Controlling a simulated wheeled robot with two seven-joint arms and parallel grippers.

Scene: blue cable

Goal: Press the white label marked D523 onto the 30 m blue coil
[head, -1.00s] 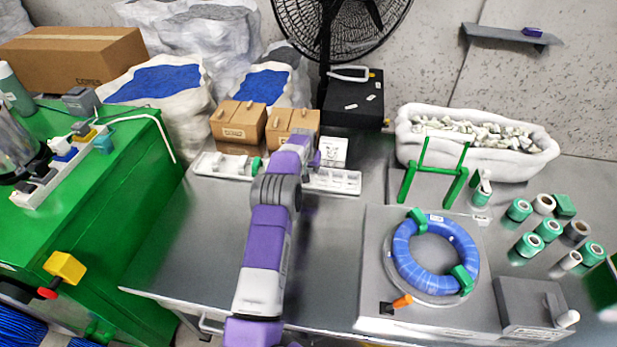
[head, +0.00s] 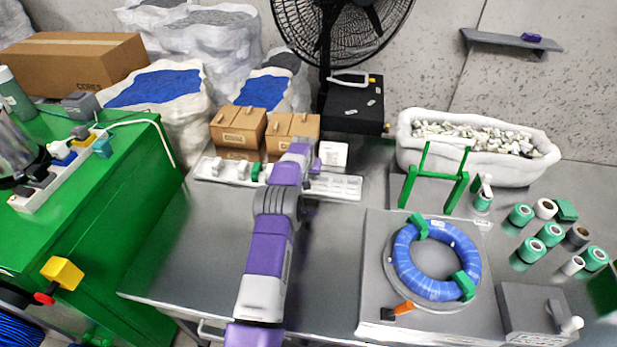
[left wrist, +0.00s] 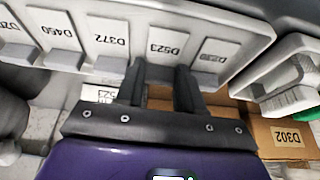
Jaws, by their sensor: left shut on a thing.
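The white label marked D523 (left wrist: 166,44) stands in a row of labels in a white holder, between D372 and another label. My left gripper (left wrist: 161,70) has its dark fingers on either side of the grey tab below D523 and is shut on it. In the head view the left gripper (head: 312,168) is over the white label strip (head: 335,186), its fingertips mostly hidden. The blue coil (head: 408,272) lies flat on a grey plate at the right, bound with green clips. Its length marking is not readable. My right gripper is not in view.
A green stand (head: 435,180) is behind the coil. Several tape rolls (head: 551,234) stand at the right, and a white tub (head: 480,160) at the back. Cardboard boxes (head: 238,128) stand behind the strip. The table left of my arm is clear.

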